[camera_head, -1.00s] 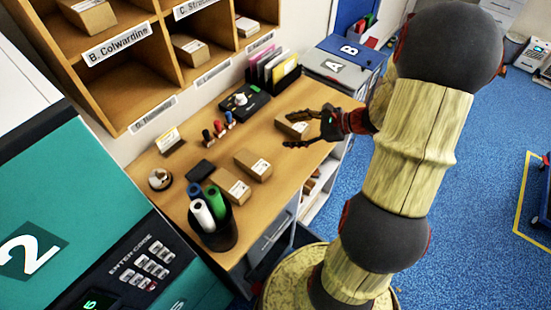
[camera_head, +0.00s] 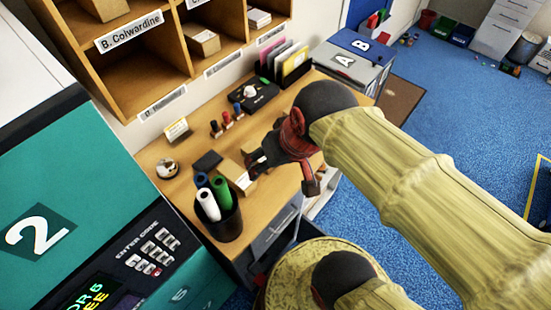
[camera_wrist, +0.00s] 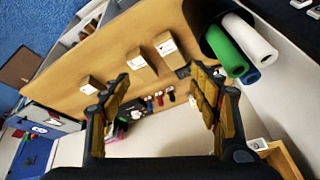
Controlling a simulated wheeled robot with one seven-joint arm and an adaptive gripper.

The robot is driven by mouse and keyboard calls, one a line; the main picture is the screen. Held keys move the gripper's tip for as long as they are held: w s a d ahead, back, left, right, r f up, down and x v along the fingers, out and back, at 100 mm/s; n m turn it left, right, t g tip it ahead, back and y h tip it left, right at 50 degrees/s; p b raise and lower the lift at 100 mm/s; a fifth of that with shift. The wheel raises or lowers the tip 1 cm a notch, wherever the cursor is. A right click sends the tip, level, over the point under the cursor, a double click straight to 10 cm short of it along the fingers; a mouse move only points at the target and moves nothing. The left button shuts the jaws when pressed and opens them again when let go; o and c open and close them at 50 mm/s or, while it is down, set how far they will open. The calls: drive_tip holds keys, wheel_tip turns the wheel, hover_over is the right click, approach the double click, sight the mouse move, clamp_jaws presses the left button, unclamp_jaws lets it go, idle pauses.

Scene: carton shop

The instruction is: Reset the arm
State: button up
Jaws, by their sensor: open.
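My gripper (camera_wrist: 160,115) is open and empty in the wrist view, its two fingers apart with the desk beyond them. In the head view my gripper (camera_head: 257,165) is over the wooden desk, partly covering the small cartons there. In the wrist view three small cartons lie on the desk: one (camera_wrist: 91,85) at the left, one (camera_wrist: 139,66) in the middle and one (camera_wrist: 168,49) further right. In the head view one carton (camera_head: 236,176) shows beside the gripper; my arm hides part of the desk.
A black cup (camera_head: 217,224) with rolled tubes stands near the front of the desk (camera_head: 192,153). Wooden pigeonholes (camera_head: 143,84) rise behind it. A teal locker (camera_head: 70,190) stands at the left. Blue floor at the right is largely open.

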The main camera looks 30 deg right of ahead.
drive_tip(key=shift+s+d+r+n+t+h, duration=0.1)
drive_tip(key=shift+s+r+n+t+h, duration=0.25)
drive_tip(key=shift+r+n, duration=0.35)
drive_tip(key=shift+c, duration=0.5)
